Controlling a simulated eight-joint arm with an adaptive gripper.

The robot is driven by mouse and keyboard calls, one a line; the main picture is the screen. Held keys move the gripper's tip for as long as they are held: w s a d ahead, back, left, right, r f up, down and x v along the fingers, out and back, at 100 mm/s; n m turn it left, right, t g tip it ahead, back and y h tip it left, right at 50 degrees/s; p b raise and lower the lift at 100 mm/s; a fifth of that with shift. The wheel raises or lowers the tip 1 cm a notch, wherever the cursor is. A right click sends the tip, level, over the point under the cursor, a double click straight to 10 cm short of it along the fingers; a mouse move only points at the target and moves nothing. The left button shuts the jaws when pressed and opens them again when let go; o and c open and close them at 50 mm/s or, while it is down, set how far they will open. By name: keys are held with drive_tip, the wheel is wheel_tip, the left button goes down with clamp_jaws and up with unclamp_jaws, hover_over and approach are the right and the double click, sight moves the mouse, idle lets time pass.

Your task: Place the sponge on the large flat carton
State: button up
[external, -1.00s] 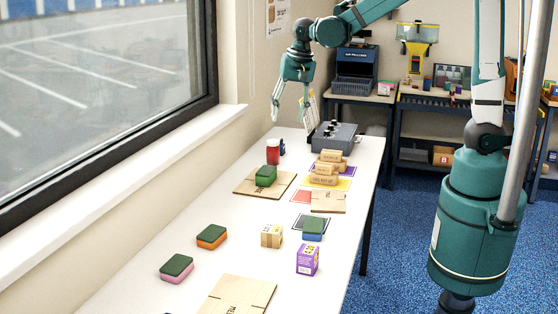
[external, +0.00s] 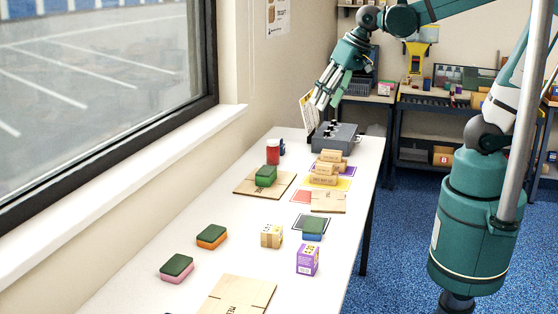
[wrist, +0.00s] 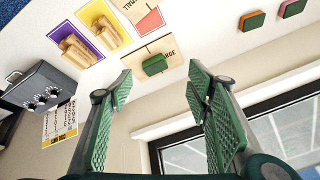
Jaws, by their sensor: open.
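A green sponge (external: 265,175) sits on a flat brown carton (external: 247,188) towards the far end of the white table. In the wrist view the sponge (wrist: 154,65) lies on the carton (wrist: 133,60), whose partly covered lettering ends in "RGE". My gripper (external: 322,102) is raised above the far end of the table, near the grey box, clear of the sponge. In the wrist view its fingers (wrist: 160,85) are spread apart with nothing between them.
Other sponges, orange-sided (external: 211,237), pink-sided (external: 176,268) and blue-sided (external: 312,229), lie nearer. Flat cartons (external: 328,202) (external: 237,297), small boxes (external: 307,260) (external: 271,236), wooden blocks (external: 325,169), a red jar (external: 273,152) and a grey knobbed box (external: 334,138) share the table. A window stands left.

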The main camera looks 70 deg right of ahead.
drive_tip(key=s+a+n+t, duration=0.2)
drive_tip(key=s+n, duration=0.3)
drive_tip(key=s, duration=0.5)
drive_tip(key=shift+s+f+n, duration=0.3)
drive_tip(key=shift+s+f, duration=0.05)
drive_tip(key=shift+s, duration=0.05)
